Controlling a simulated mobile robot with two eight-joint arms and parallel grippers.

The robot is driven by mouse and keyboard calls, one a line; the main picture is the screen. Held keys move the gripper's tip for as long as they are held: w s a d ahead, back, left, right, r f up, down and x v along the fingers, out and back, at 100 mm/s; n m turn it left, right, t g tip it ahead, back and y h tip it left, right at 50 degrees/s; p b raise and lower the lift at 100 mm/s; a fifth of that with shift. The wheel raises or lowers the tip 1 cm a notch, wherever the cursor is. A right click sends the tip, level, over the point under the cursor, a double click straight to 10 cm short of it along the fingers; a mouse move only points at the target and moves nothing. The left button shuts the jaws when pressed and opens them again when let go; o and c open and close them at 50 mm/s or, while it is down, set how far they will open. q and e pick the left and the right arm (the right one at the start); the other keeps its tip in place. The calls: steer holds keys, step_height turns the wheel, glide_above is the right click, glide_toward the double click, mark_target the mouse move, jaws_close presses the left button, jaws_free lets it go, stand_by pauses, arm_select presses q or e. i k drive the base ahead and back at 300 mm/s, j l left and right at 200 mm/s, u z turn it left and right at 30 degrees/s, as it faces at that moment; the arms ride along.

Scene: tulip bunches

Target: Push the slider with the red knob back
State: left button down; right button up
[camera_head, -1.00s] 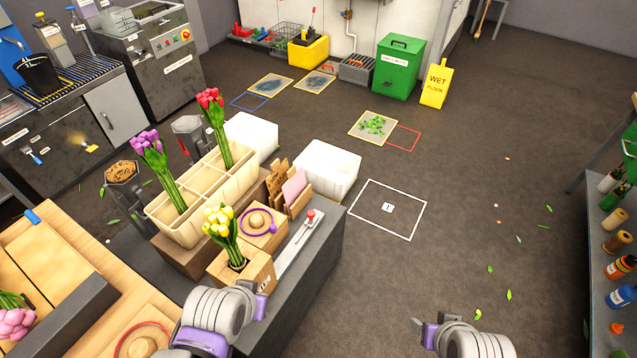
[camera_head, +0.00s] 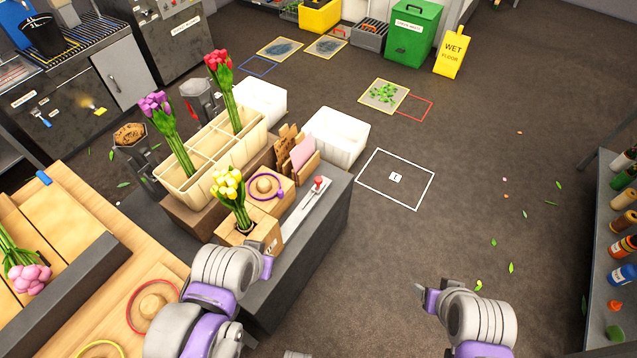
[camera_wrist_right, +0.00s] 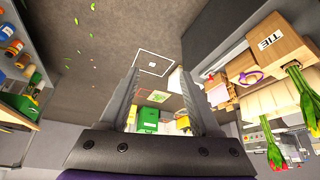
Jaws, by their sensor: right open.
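The slider is a pale metal strip (camera_head: 301,210) with a red knob (camera_head: 318,182) standing near its far end. It lies along the right side of the dark grey bench (camera_head: 300,266). My right gripper (camera_head: 424,294) is over open floor, right of the bench and well apart from the slider. In the right wrist view its two fingers (camera_wrist_right: 160,100) are spread with nothing between them, and the red knob (camera_wrist_right: 211,77) shows to their right. My left arm reaches in at the bottom; its gripper end (camera_head: 268,266) is near the bench's front, and its fingers cannot be made out.
A wooden box with yellow tulips (camera_head: 262,237) stands left of the slider.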

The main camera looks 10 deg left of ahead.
mark_target(320, 185)
steer(key=i+l, duration=0.2)
steer(key=i, duration=0.25)
steer(key=i+l, duration=0.2)
steer(key=i, duration=0.2)
steer(key=i+l, duration=0.2)
steer(key=i, duration=0.25)
steer(key=u, duration=0.05)
